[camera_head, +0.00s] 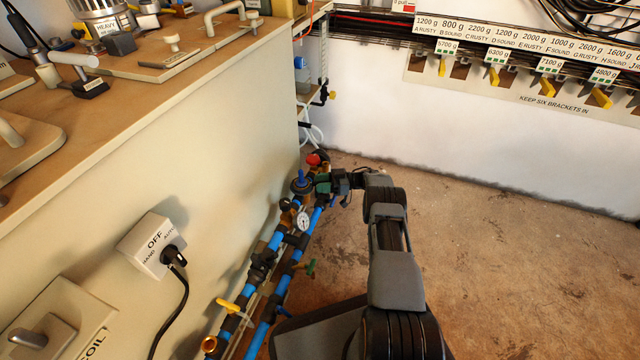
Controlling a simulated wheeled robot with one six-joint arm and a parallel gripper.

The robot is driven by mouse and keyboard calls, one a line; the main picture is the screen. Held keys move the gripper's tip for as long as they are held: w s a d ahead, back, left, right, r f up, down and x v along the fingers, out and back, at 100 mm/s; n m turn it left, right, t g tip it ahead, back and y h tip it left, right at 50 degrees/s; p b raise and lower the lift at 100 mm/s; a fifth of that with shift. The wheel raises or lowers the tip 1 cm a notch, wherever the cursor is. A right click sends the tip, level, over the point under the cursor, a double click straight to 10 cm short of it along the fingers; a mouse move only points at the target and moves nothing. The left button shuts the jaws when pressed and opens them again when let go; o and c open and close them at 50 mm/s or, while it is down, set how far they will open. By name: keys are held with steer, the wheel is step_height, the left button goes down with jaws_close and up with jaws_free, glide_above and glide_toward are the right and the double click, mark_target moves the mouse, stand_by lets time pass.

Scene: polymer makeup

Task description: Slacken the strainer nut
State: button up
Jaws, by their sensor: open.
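Two blue pipes with dark and brass fittings run along the floor beside the bench wall; the right pipe (262,335) is nearest the open floor. I cannot tell for sure which fitting carries the strainer nut. My gripper (326,186) is at the far end of the pipes, beside a blue-topped fitting (301,183). It is open. The fingers are small, dark and partly lost among the fittings, so I cannot tell whether they touch anything. A round white gauge (304,221) sits on the pipework just nearer to me.
A yellow-handled valve (229,306), a green-handled valve (310,268) and a red knob (313,159) stick out from the pipework. The bench (180,100) and its switch box (150,244) bound the left. Brown floor (510,260) is clear on the right.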

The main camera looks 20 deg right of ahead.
steer(key=v, duration=0.7)
steer(key=shift+d, duration=0.25)
steer(key=shift+c, duration=0.3)
